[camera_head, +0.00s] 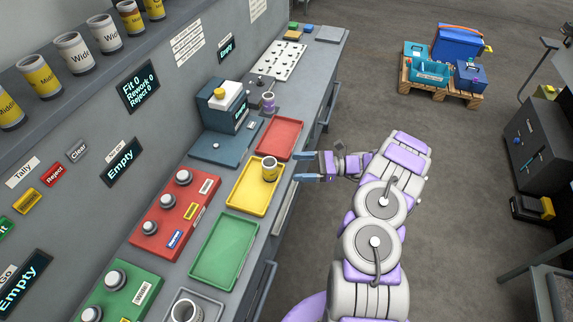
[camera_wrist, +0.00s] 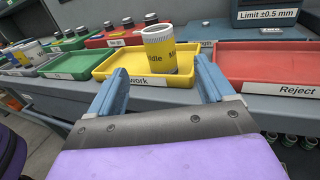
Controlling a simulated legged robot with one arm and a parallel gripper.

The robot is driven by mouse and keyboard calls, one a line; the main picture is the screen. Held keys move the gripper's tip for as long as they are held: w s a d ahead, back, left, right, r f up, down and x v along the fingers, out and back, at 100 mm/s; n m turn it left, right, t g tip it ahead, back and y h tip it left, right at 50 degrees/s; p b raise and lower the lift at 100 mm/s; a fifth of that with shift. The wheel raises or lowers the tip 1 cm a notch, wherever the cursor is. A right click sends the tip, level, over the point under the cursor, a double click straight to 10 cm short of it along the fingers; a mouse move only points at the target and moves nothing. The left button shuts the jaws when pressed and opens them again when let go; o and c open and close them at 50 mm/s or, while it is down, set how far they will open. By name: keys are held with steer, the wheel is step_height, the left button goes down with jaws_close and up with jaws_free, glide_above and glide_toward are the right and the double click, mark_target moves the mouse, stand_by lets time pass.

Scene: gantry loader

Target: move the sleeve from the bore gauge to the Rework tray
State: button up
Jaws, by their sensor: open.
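The sleeve (camera_head: 270,170), a short cylinder with a yellow band and pale ends, stands upright in the yellow Rework tray (camera_head: 243,198), towards its far right corner. It also shows in the wrist view (camera_wrist: 158,50), with part of the word "Middle" on its band. My gripper (camera_head: 304,167) is open and empty at the tray's right edge. Its fingertips point at the sleeve but stop short of it. In the wrist view the sleeve appears between the two fingers. A blue instrument (camera_head: 222,108), apparently the bore gauge, stands behind the trays with no sleeve visible on it.
The red Reject tray (camera_head: 279,139) and green tray (camera_head: 224,250) flank the yellow one, both empty. Several sleeves stand on the upper shelf (camera_head: 50,100). The floor right of the bench is clear near my arm.

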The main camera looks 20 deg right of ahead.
steer(key=s+a+r+n+g+h, duration=0.3)
steer(key=s+a+r+n+g, duration=0.3)
steer(key=a+r, duration=0.25)
steer(key=s+a+r+n+g+h, duration=0.25)
steer(key=s+a+r+n, duration=0.35)
steer(key=s+a+r, duration=0.3)
steer(key=s+d+r+n+h, duration=0.1)
steer(key=s+d+n+h, duration=0.1)
steer(key=s, duration=0.6)
steer(key=s+d+r+n+t+h, duration=0.1)
steer(key=s+d+r+n+h, duration=0.1)
steer(key=s, duration=0.6)
steer(key=s+d+r+n+h, duration=0.1)
steer(key=s+d+n+h, duration=0.2)
steer(key=s+n+h, duration=0.2)
steer(key=s+h, duration=0.2)
steer(key=s, duration=0.1)
steer(key=shift+s+d+r+h, duration=0.15)
steer(key=shift+d+r+h, duration=0.1)
steer(key=shift+r+h, duration=0.1)
steer(key=shift+t, duration=0.25)
